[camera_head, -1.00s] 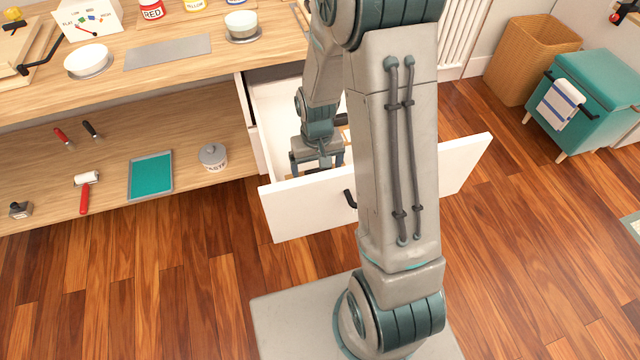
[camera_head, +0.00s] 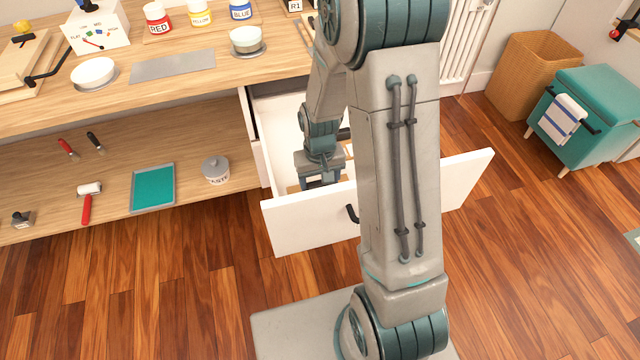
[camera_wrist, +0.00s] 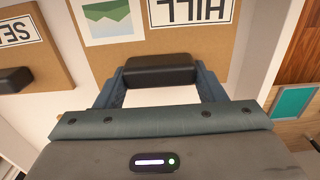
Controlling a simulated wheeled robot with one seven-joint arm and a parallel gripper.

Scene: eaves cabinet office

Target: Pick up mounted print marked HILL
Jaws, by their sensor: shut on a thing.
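The mounted print marked HILL (camera_wrist: 190,45) is a brown board with a green-and-white picture, a HILL label and a black grip block (camera_wrist: 160,70). It lies in the open white drawer (camera_head: 300,222). My gripper (camera_wrist: 160,82) is shut on the black block, one finger at each side of it. In the head view my gripper (camera_head: 320,180) reaches down into the drawer, its fingertips partly hidden by the drawer front. The print is mostly hidden there behind my arm.
Another brown board (camera_wrist: 35,58), with a label starting "SE" and its own black block, lies close beside the print. The drawer walls surround both. The workbench (camera_head: 215,85) stands left of the drawer. A teal stool (camera_head: 590,95) and wicker basket (camera_head: 535,70) are at right.

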